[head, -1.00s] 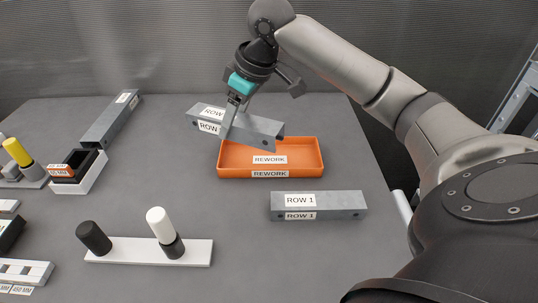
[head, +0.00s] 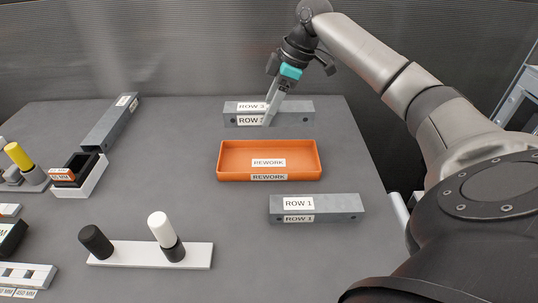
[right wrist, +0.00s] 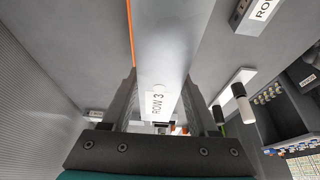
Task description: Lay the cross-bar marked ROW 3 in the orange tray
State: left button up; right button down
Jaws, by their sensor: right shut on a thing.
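The grey cross-bar marked ROW 3 (head: 296,112) is behind the orange tray (head: 221,163) in the head view, lying level left to right. My right gripper (head: 270,117) is shut on it near the label at its left part. I cannot tell how high it is above the table. In the right wrist view the bar (right wrist: 172,45) runs between the two fingers (right wrist: 160,105), with its ROW 3 label showing. The tray is empty, has REWORK labels, and only a thin orange edge of it shows beside the bar there. My left gripper is not in view.
A bar marked ROW 1 (head: 340,205) lies in front of the tray. A white strip with black and white pegs (head: 130,254) is front left. Another grey bar (head: 108,125) and a black-and-white bin (head: 92,180) stand at left. The table between is clear.

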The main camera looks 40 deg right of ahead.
aim_at(294, 106)
notch_tip(294, 106, down, 13)
jog(key=shift+f+b, duration=0.15)
jog(key=shift+b, duration=0.65)
jog(key=shift+f, duration=0.1)
jog(key=shift+c, duration=0.8)
grip_release()
jog(key=p+v, duration=0.1)
jog(key=v, duration=1.1)
